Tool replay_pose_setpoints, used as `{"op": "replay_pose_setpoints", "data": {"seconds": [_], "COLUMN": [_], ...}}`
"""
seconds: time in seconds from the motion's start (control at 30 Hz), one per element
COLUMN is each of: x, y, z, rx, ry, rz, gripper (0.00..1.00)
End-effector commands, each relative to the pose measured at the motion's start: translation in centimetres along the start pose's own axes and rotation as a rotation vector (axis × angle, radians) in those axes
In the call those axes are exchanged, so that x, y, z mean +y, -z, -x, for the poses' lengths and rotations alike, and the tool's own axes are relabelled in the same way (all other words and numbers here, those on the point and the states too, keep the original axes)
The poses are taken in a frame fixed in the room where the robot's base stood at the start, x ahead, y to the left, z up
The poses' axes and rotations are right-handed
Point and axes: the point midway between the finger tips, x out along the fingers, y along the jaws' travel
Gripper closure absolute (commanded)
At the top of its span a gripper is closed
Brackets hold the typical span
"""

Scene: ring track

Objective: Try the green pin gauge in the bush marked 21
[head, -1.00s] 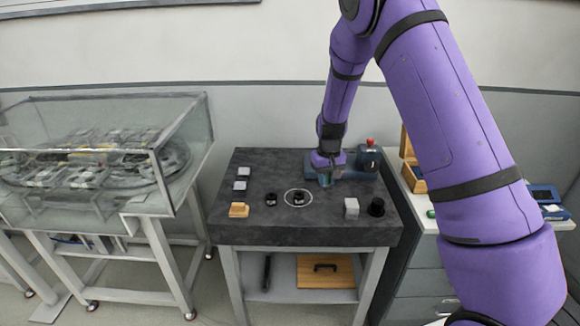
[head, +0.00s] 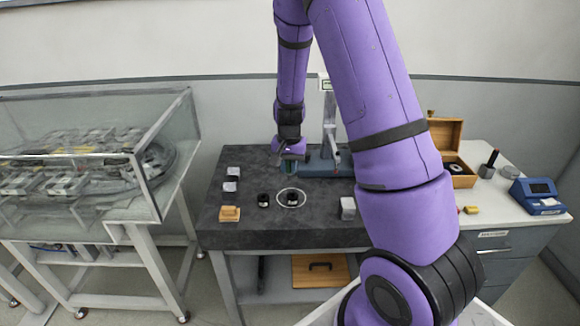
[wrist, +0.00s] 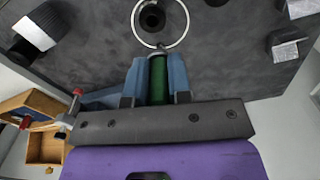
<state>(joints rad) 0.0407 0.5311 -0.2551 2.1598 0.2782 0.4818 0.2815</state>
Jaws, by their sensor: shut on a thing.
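My gripper (head: 289,165) is shut on the green pin gauge (wrist: 158,79), which sits between its two blue fingers in the wrist view. The gripper is above the dark bench top, behind the white ring in the head view. A black bush (head: 292,198) stands inside the white ring (head: 280,204); the wrist view shows this bush (wrist: 152,17) just beyond the pin's end, apart from it. A second black bush (head: 263,200) stands left of the ring. I cannot read a number on either bush.
Grey blocks (head: 232,172) and a tan block (head: 229,213) stand at the bench's left. Another grey block (head: 348,208) stands right of the ring. A wooden box (head: 447,137) lies right.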

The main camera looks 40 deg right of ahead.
Motion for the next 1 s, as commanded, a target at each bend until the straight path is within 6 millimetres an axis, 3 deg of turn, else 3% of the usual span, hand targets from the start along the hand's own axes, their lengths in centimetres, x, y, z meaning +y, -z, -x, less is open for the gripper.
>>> {"op": "replay_pose_setpoints", "data": {"seconds": [0.17,0.7,1.0], "x": [1.3,1.2,1.2], "y": [-0.2,-0.1,-0.1], "z": [-0.1,-4.0,-4.8], "rx": [0.000,-0.001,0.001], "ry": [0.000,-0.001,0.001], "rz": [-0.069,-0.066,-0.065], "gripper": [1.00,1.00,1.00]}}
